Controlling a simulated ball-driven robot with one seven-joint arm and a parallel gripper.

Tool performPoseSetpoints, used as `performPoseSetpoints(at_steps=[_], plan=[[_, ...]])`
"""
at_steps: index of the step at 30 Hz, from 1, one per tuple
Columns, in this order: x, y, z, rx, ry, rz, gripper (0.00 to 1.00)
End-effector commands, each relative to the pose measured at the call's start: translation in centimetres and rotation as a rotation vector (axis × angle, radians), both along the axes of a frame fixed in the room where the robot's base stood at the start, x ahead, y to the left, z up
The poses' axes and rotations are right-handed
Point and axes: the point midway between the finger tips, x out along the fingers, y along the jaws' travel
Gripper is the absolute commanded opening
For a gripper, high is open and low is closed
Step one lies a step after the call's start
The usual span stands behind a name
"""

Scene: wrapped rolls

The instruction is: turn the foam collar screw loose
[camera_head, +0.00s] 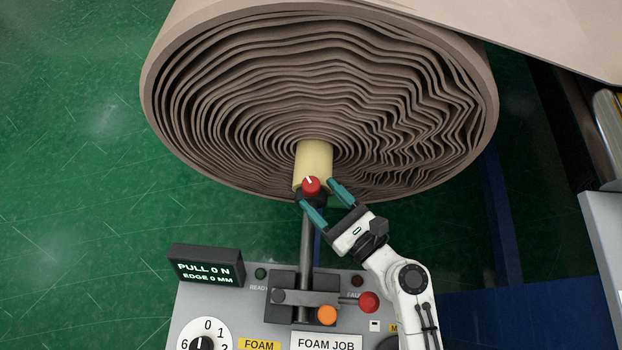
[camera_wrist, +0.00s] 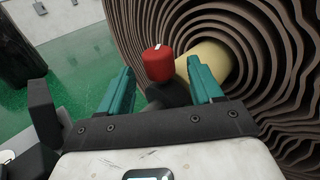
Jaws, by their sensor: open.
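The foam collar screw is a red knob with a white mark (camera_head: 311,185), on a dark collar at the front end of the yellow core (camera_head: 314,160). The core sticks out of the big brown foam roll (camera_head: 400,80). My gripper (camera_head: 319,200) is open, its teal fingers on either side of the knob in the head view. In the wrist view the red knob (camera_wrist: 158,64) stands between and beyond the teal fingertips, with visible gaps on both sides. I cannot tell whether either finger touches the collar. The collar is partly hidden by my fingers.
A grey panel (camera_head: 225,297) stands below, with a lever ending in a red ball (camera_head: 369,302), an orange button (camera_head: 327,315) and a dial (camera_head: 205,340). Its display (camera_head: 205,268) reads PULL 0 N, EDGE 0 MM. A grey shaft (camera_head: 306,240) rises to the collar. Green floor lies left.

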Motion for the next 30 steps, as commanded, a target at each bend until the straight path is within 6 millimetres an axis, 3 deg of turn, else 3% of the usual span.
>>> performPoseSetpoints(at_steps=[9,20,30], plan=[[2.8,2.7,0.1,0.001,-0.001,0.001,0.65],[3.1,2.9,0.0,-0.001,-0.001,0.0,0.65],[3.1,2.9,0.0,-0.001,-0.001,0.0,0.33]])
